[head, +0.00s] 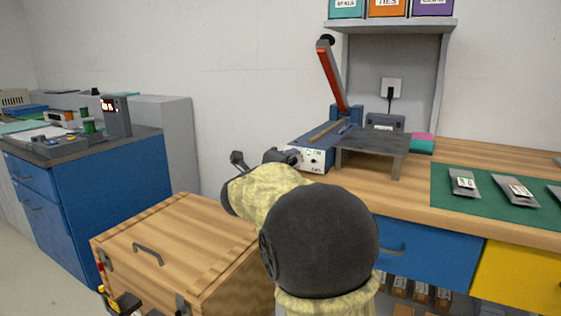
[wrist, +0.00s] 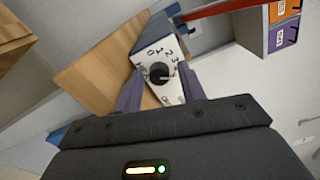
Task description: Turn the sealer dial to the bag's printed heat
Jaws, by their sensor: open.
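The sealer (head: 313,160) stands on the wooden bench, with a blue body, a white front panel and a raised red lever. In the wrist view its black round dial (wrist: 158,74) sits on the white panel, ringed by printed numbers, some hidden or blurred. My gripper (wrist: 160,82) is open, its two purple fingers on either side of the dial; I cannot tell whether they touch it. In the head view my gripper (head: 283,157) is at the panel's left and my arm covers part of it. Grey bags (head: 464,183) with labels lie on the green mat; their print is too small to read.
A dark raised platform (head: 372,141) stands just right of the sealer. A pink and teal block (head: 423,143) lies beside it. A wooden chest (head: 175,245) stands below left, and a blue cart (head: 105,185) with instruments is further left. A shelf with bins hangs above.

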